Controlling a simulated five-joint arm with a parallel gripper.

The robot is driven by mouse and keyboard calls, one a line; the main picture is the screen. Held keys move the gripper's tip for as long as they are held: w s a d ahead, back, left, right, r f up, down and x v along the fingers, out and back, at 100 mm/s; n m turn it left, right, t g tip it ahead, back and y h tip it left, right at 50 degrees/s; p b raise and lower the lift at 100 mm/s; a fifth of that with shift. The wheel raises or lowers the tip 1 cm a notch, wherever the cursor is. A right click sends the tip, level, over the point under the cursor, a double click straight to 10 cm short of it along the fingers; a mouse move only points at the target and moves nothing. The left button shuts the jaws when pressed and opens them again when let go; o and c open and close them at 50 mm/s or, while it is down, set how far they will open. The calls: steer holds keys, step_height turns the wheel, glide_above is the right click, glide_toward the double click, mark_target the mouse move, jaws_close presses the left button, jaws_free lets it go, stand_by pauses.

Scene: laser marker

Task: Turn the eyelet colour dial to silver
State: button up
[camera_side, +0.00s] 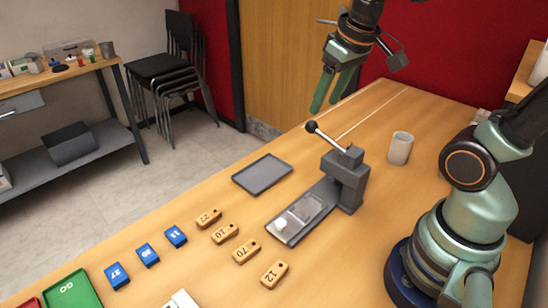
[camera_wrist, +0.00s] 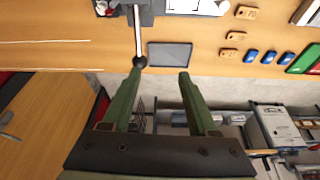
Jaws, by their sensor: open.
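I cannot make out a dial with colour marks in either view. A grey bench press (camera_side: 350,182) stands mid-table with a long lever ending in a black ball (camera_side: 311,127). A small white round piece (camera_side: 281,224) sits at the front end of its base; I cannot tell whether it is a dial. My gripper (camera_side: 328,101) is open and empty, above the table's far edge and behind the lever. In the wrist view my gripper (camera_wrist: 160,72) has the lever's black ball (camera_wrist: 140,61) by its left fingertip; I cannot tell whether they touch.
An empty dark tray (camera_side: 262,175) lies left of the press. Several wooden number tags (camera_side: 246,251) and blue tags (camera_side: 148,255) lie in front. A green tray (camera_side: 72,291) is at the lower left. A pale mug (camera_side: 400,148) stands right of the press.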

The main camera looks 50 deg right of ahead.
steer(key=w+d+f+m+g+y, duration=0.1)
steer(key=w+d+f+m+g, duration=0.25)
steer(key=d, duration=0.55)
steer(key=w+d+f+g+y, duration=0.2)
steer(key=d+f+g, duration=0.2)
steer(key=d+f, duration=0.35)
steer(key=x, duration=0.7)
steer(key=s+d+x, duration=0.1)
steer(key=x, duration=0.3)
steer(key=shift+s+f, duration=0.1)
jaws_close()
